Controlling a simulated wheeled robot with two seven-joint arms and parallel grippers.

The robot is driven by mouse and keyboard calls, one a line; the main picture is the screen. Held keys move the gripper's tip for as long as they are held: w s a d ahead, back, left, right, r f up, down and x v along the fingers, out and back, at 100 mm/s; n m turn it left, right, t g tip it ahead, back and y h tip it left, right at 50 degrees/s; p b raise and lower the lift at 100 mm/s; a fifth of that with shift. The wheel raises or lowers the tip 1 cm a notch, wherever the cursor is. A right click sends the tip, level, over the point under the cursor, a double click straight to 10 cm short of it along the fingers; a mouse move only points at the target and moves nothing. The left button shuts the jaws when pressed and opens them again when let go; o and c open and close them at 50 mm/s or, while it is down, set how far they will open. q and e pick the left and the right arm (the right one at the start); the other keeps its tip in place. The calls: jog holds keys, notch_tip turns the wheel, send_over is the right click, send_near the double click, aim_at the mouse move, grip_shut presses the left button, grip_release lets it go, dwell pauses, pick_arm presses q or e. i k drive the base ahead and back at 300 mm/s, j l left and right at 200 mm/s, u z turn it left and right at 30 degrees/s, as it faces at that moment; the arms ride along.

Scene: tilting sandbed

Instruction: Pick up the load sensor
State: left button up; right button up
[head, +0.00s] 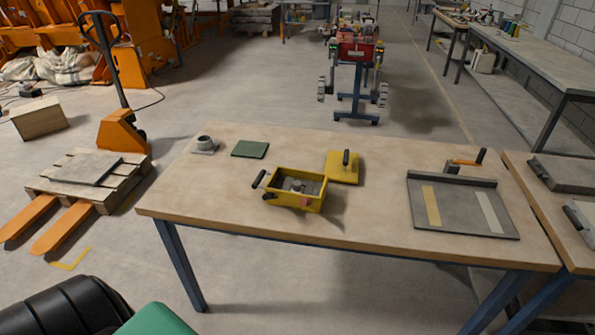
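A small grey round piece with a dark top (204,143) stands at the far left of the wooden table (335,233); it may be the load sensor. A yellow open box (312,203) with dark handles stands near the table's middle. Another grey round part (297,186) sits inside the box, and it could also be the load sensor; I cannot tell which. Neither of my grippers is in view.
A dark green pad (250,149), a yellow plate with a dark handle (342,168) and a grey tray with two strips (463,216) lie on the table. An orange-handled tool (466,162) lies behind the tray. A second table adjoins at right. The table's front left is clear.

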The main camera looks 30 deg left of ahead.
aim_at(296, 187)
jog(key=u, duration=1.1)
